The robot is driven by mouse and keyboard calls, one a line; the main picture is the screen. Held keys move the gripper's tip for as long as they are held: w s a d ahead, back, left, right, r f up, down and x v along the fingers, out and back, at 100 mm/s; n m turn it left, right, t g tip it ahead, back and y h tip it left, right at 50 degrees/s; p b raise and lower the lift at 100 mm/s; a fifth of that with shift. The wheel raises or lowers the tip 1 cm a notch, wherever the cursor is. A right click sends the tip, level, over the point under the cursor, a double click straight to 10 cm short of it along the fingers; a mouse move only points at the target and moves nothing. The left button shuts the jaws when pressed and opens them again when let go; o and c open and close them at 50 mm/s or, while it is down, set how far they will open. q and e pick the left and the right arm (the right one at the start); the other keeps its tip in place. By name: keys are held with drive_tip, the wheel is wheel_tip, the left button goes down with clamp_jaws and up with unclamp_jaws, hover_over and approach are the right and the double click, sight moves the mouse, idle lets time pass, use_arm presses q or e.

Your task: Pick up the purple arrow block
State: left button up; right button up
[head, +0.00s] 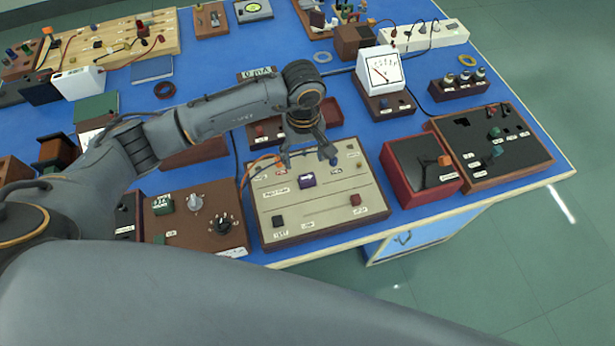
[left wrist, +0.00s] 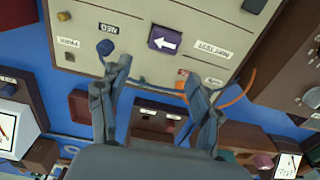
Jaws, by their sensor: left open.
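The purple arrow block (head: 307,181) has a white arrow on its top face and sits on the cream panel (head: 330,212) of a wooden-framed box. It also shows in the left wrist view (left wrist: 165,40), at the upper middle. My left gripper (head: 309,163) is above the far part of this panel, just beyond the block. Its fingers (left wrist: 158,84) are spread apart with nothing between them, and the block lies past the fingertips. The gripper and the block are apart. My right gripper is not in view.
A blue knob (left wrist: 105,47) and a small red block (head: 355,199) are on the same panel. A red box with a black top (head: 422,166) stands to the right. A brown box with knobs (head: 195,222) stands to the left. Orange wires (head: 262,165) run by the panel's left edge.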

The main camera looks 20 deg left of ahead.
sight(306, 174)
use_arm(q)
drive_tip(key=shift+s+d+f+p, duration=0.15)
drive_tip(key=shift+s+f+p, duration=0.1)
drive_tip(key=shift+f+p, duration=0.2)
drive_tip(key=shift+s+d+f+p, duration=0.15)
drive_tip(key=shift+s+f+p, duration=0.05)
drive_tip(key=shift+f+p, duration=0.2)
wheel_tip(306, 174, down, 2)
drive_tip(key=shift+s+d+f+p, duration=0.1)
drive_tip(key=shift+f+p, duration=0.1)
drive_tip(key=shift+p, duration=0.2)
drive_tip(key=shift+f, duration=0.45)
drive_tip(key=shift+c, duration=0.2)
drive_tip(key=c, duration=1.3)
drive_tip(key=shift+o, duration=0.2)
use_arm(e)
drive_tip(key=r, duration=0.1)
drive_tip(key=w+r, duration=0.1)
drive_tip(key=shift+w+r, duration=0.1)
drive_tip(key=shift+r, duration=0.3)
